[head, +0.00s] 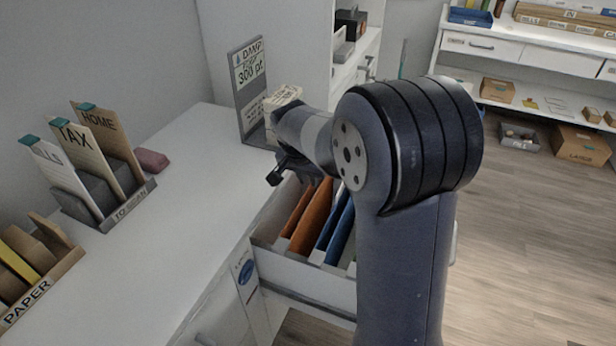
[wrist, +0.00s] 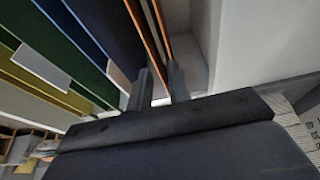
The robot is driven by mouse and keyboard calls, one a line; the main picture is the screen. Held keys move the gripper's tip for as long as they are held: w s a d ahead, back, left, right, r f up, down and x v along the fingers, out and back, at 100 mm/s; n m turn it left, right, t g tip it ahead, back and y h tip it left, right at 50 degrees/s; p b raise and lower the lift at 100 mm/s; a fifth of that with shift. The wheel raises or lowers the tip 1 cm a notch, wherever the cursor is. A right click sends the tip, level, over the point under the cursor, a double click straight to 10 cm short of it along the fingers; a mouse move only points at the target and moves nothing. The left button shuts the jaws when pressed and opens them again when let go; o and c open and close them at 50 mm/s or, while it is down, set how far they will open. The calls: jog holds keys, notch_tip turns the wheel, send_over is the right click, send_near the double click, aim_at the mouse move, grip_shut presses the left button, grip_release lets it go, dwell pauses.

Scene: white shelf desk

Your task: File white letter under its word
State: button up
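The white letter (head: 62,172), marked "…ILLS", stands in the "TO SCAN" rack (head: 132,204) at the left of the desk, beside letters marked "TAX" (head: 85,150) and "HOME" (head: 108,140). An open drawer (head: 300,285) holds orange (head: 312,215) and blue (head: 340,235) folders. My gripper (head: 290,175) is over the drawer's far end, well right of the rack. In the wrist view its two fingers (wrist: 158,85) stand apart, with thin orange-brown folder edges (wrist: 145,35) beyond and between them. I see no letter held. Green and yellow folders (wrist: 60,45) show at the left; their words are unreadable.
A "PAPER" tray (head: 35,300) is at the desk's near left. A pink block (head: 152,160) lies behind the rack. A grey sign (head: 248,80) stands at the desk's back. The desk middle (head: 190,215) is clear. Boxes (head: 580,143) stand on the far floor.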

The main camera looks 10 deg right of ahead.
jog(key=shift+o, duration=1.3)
jog(key=shift+r, duration=0.1)
jog(key=p+v, duration=0.2)
jog(key=v, duration=0.8)
jog(key=shift+r+p, duration=0.3)
jog(key=shift+s+f, duration=0.1)
jog(key=shift+s, duration=0.05)
jog(key=x, duration=0.8)
jog(key=shift+w+d+b, duration=0.2)
jog(key=shift+w+b, duration=0.2)
jog(key=shift+b, duration=0.05)
